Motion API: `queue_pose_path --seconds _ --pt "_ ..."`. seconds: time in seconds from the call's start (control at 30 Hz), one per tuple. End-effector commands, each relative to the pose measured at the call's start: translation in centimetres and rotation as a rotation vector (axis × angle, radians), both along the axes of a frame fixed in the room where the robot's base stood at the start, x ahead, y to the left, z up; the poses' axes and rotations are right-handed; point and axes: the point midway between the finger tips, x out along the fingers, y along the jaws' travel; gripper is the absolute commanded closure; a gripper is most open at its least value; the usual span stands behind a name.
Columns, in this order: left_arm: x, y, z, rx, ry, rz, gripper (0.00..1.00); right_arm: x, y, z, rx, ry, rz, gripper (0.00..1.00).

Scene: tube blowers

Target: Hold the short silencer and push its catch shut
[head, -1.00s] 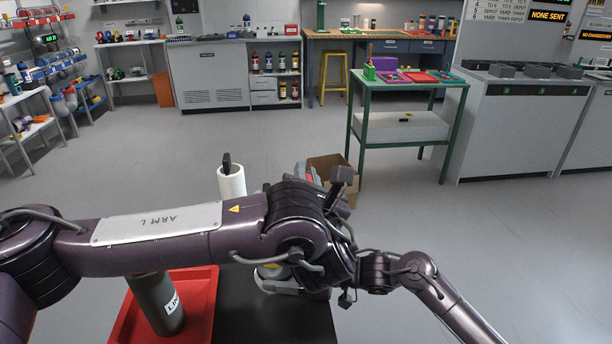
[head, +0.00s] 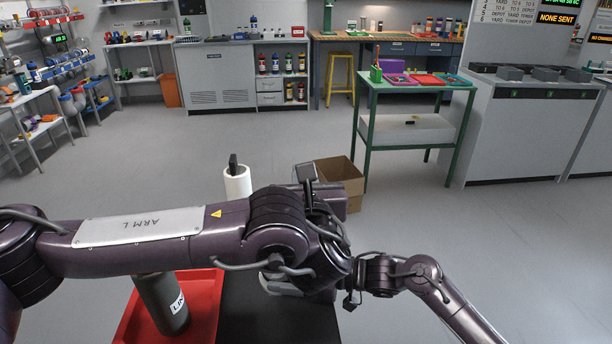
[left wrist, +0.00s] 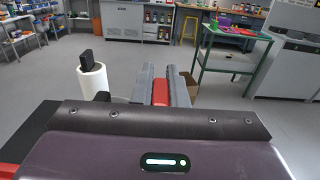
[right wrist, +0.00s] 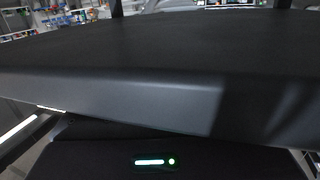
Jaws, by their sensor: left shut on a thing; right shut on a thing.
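My left gripper (left wrist: 161,84) points forward in the left wrist view, with its two grey fingers closed on a red piece (left wrist: 160,93). I cannot tell whether this is part of the short silencer. In the head view my left arm hides both grippers and most of a pale grey thing (head: 281,286) on the black surface. No catch can be made out. In the right wrist view a broad dark surface (right wrist: 130,88) fills the picture above my gripper's lit housing. The right fingers and what they hold are hidden.
A grey labelled cylinder (head: 162,303) leans in a red tray (head: 205,325) at the left of the black worktop (head: 250,325). A white roll on a black post (head: 237,184) stands behind. A cardboard box (head: 342,178) and green table (head: 363,140) stand beyond; the floor between is open.

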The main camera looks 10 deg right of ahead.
Motion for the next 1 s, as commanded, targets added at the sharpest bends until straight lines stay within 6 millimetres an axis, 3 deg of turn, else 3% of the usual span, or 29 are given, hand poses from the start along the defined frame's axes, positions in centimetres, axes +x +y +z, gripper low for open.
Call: queue_pose_path --seconds 0.43,0.47,0.63,1.0 --pt "0.03 0.1 -0.02 -0.016 0.0 0.001 1.0 0.02 -0.04 -0.03 0.0 0.001 -0.001 0.37" --pt "0.03 0.1 -0.02 -0.016 0.0 0.001 0.86 0.02 -0.04 -0.03 0.0 0.001 -0.001 0.37" --pt "0.02 0.09 -0.02 -0.015 0.0 0.001 0.65 0.02 -0.05 -0.04 -0.001 0.001 -0.001 0.37" --pt "-0.54 -0.03 -0.13 -0.014 0.003 -0.002 0.65 0.01 -0.03 -0.04 -0.001 0.0 -0.001 0.37"
